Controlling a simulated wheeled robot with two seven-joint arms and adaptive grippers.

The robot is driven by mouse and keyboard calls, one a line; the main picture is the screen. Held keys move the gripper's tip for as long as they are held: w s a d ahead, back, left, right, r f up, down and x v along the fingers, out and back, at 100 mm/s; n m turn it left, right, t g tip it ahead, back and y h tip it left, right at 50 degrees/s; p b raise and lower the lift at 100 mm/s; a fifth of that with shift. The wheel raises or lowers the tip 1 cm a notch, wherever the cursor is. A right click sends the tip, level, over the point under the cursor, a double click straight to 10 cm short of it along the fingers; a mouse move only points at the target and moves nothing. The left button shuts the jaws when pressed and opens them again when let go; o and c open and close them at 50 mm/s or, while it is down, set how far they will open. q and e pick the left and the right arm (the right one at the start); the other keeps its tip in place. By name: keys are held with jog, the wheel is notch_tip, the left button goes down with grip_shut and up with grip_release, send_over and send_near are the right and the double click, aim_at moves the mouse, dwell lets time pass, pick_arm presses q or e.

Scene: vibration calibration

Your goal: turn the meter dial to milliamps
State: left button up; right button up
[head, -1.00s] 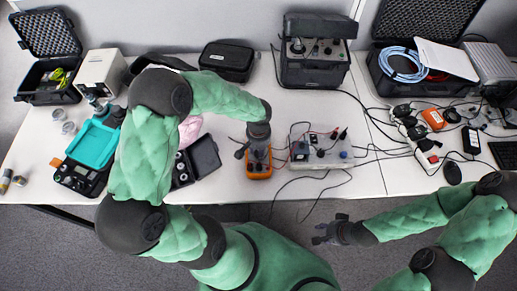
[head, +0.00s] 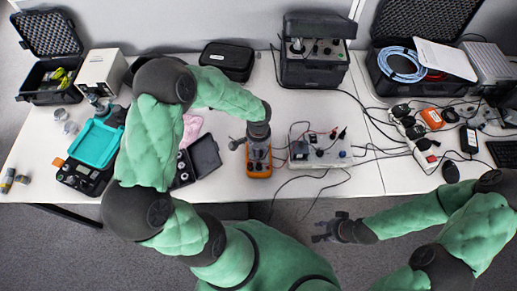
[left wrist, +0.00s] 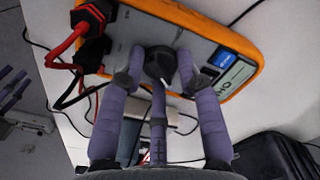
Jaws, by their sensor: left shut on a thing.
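The orange-edged multimeter (head: 259,174) lies on the white table in front of me. It also fills the top of the left wrist view (left wrist: 205,30). Its black dial (left wrist: 159,62) sits between the purple fingers of my left gripper (left wrist: 157,80), which is shut on it. In the head view my left gripper (head: 253,147) is over the meter's upper part and hides the dial. The dial's markings are not readable. My right gripper (head: 329,229) is empty, its fingers spread, in front of the table edge.
Red and black plugs (left wrist: 92,28) with leads are in the meter's end. A grey box with leads (head: 325,148) stands just right of the meter. An open black case (head: 203,156) lies to its left. Cables cross the table at right.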

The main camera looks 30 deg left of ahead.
pick_arm(q)
jog(key=o, duration=1.2)
jog(key=shift+c, duration=0.2)
jog(key=shift+r, duration=0.1)
notch_tip(320, 180, up, 12)
